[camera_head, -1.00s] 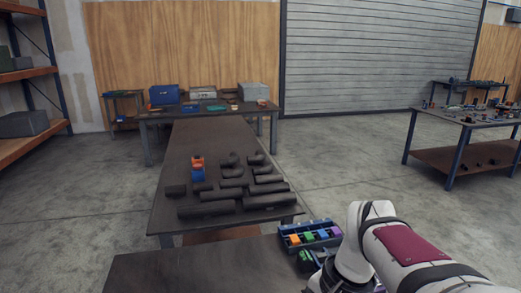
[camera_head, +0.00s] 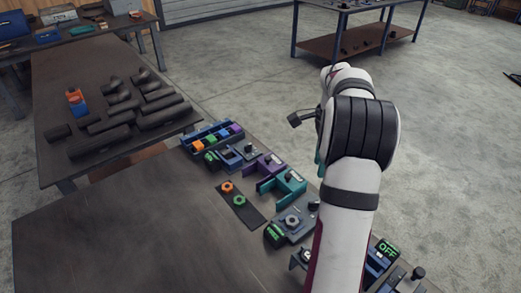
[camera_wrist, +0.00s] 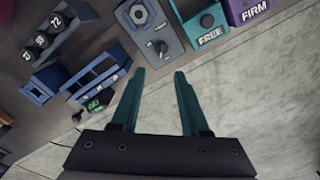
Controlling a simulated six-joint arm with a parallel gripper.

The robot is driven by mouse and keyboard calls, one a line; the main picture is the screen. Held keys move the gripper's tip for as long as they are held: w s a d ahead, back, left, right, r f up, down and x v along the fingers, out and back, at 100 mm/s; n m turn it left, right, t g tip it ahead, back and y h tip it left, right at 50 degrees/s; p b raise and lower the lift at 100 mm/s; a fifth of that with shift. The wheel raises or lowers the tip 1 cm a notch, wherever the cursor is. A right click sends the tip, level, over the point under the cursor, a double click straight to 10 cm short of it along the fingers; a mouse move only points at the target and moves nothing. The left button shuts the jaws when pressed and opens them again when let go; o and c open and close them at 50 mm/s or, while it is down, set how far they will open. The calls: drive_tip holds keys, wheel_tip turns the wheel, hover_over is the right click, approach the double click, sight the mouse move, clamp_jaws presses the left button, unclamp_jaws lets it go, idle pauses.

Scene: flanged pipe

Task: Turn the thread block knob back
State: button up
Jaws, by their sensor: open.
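My gripper (camera_wrist: 159,72) is open and empty in the wrist view, with its two teal fingers apart. The fingers touch no knob.
A teal block marked FREE (camera_wrist: 211,40) and a purple one marked FIRM (camera_wrist: 256,12) stand beside the grey block. Blue fixtures (camera_wrist: 98,77) and numbered dials (camera_wrist: 40,41) are left. A dark strip (camera_head: 246,213) holds orange and green knobs. The bench's left part (camera_head: 120,240) is clear.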

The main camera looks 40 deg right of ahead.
drive_tip(key=f, duration=1)
drive_tip(key=d+f, duration=0.1)
drive_tip(key=f, duration=0.5)
drive_tip(key=shift+s+f, duration=0.1)
drive_tip(key=shift+s, duration=0.05)
clamp_jaws()
